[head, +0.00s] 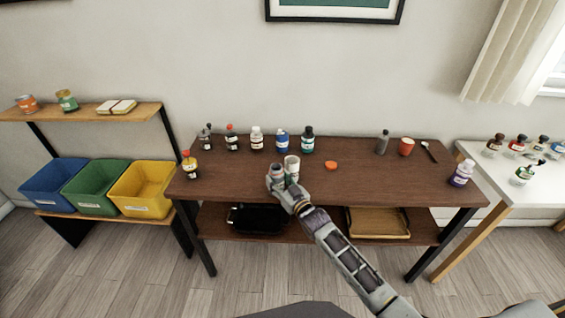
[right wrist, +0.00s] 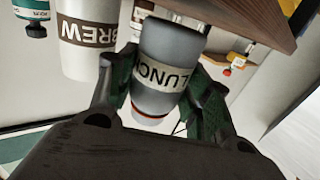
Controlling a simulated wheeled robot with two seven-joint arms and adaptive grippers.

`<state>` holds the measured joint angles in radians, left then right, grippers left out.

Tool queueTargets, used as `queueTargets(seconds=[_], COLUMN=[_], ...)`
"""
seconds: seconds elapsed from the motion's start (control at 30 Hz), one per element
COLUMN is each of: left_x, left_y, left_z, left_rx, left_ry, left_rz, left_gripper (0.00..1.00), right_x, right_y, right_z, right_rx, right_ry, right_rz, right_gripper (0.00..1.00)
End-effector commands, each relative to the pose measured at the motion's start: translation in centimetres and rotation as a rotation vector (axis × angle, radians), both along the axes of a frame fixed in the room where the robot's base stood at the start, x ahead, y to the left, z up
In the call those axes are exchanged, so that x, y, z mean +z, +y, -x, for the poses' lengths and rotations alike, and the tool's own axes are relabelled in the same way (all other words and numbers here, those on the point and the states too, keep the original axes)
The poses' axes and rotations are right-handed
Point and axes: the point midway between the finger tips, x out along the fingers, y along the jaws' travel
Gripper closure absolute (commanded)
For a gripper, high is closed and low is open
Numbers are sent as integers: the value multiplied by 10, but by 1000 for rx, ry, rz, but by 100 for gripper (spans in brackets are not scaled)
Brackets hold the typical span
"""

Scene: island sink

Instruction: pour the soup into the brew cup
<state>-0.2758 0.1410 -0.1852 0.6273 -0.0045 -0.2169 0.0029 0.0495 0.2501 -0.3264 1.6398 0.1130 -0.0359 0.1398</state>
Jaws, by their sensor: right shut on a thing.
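The grey soup jar marked "LUNCH" (right wrist: 168,68) is held between the fingers of my right gripper (right wrist: 155,100). It also shows in the head view (head: 278,170), with a thin red-orange ring near one end in the right wrist view. My right gripper (head: 281,181) is shut on it above the front middle of the brown table. The white brew cup (head: 292,162) stands just right of and behind the jar. Its "BREW" label shows in the right wrist view (right wrist: 88,35), close beside the jar. The jar's contents are hidden. My left gripper is out of view.
An orange cap (head: 331,165) lies right of the cup on the brown table (head: 350,185). Several bottles, including a blue one (head: 282,141), line the back. The table's right middle is clear.

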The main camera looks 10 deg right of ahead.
Motion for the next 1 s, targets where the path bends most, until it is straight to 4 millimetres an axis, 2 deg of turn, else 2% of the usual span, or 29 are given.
queueTargets(seconds=[0.03,0.2,0.57,0.77,1.0], left_x=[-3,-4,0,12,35], left_y=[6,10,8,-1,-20], left_z=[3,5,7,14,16], left_rx=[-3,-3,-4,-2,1], left_ry=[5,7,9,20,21], left_rz=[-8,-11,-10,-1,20], left_gripper=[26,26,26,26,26], right_x=[-3,-4,1,17,46], right_y=[-1,-2,-2,-5,-12], right_z=[0,0,0,-2,-6], right_rx=[-2,-3,-3,-3,-3], right_ry=[-1,-2,6,40,116], right_rz=[0,-1,-11,-64,-178], right_gripper=[78,78,78,78,78])
